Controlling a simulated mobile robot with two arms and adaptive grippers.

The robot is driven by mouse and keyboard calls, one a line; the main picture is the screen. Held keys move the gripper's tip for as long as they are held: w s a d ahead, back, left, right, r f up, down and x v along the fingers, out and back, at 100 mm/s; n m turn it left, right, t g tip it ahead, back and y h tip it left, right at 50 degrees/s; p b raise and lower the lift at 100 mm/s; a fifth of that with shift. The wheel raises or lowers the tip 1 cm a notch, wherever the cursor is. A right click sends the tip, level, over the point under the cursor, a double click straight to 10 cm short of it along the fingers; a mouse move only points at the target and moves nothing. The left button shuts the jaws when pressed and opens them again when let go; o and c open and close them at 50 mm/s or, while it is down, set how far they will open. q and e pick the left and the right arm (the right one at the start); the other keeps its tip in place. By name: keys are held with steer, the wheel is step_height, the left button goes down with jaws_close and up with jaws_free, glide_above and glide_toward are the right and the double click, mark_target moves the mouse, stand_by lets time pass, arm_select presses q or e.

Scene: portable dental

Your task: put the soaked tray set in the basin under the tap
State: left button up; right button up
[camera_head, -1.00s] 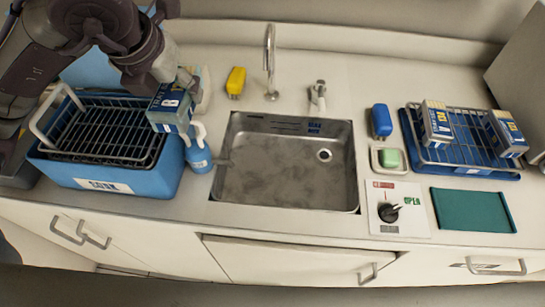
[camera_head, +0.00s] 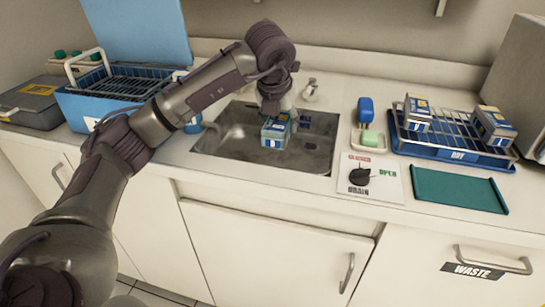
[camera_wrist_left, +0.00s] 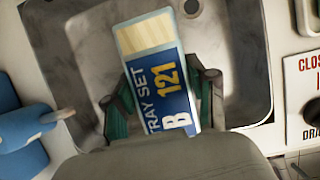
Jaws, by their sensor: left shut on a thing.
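The tray set (camera_head: 275,131) is a blue and pale box with a label. My left arm hides part of the basin's back and the tap. My right gripper is not in view.
The blue soak tub (camera_head: 75,112) with a wire basket stands at the left. A blue bottle (camera_wrist_left: 20,130) is beside the basin.

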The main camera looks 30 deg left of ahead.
arm_select(q)
steer(key=a+f, duration=0.1)
steer(key=a, duration=0.2)
steer(key=w+a+f, duration=0.1)
steer(key=a+f, duration=0.1)
steer(key=a, duration=0.1)
steer(key=a+f, duration=0.2)
steer(key=a, duration=0.1)
steer(key=shift+w+a+f, duration=0.2)
steer(key=shift+w+f, duration=0.05)
steer(key=shift+w, duration=0.05)
step_height(320, 180, down, 4)
steer(key=shift+r+b, duration=0.15)
steer(key=shift+b, duration=0.15)
steer(key=shift+a+f, duration=0.1)
steer(key=shift+f, duration=0.1)
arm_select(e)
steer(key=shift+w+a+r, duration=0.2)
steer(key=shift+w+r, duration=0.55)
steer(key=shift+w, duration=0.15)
arm_select(q)
steer(key=shift+f, duration=0.1)
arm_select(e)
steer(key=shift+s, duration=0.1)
arm_select(q)
steer(key=o, duration=1.4)
steer(key=shift+c, duration=0.2)
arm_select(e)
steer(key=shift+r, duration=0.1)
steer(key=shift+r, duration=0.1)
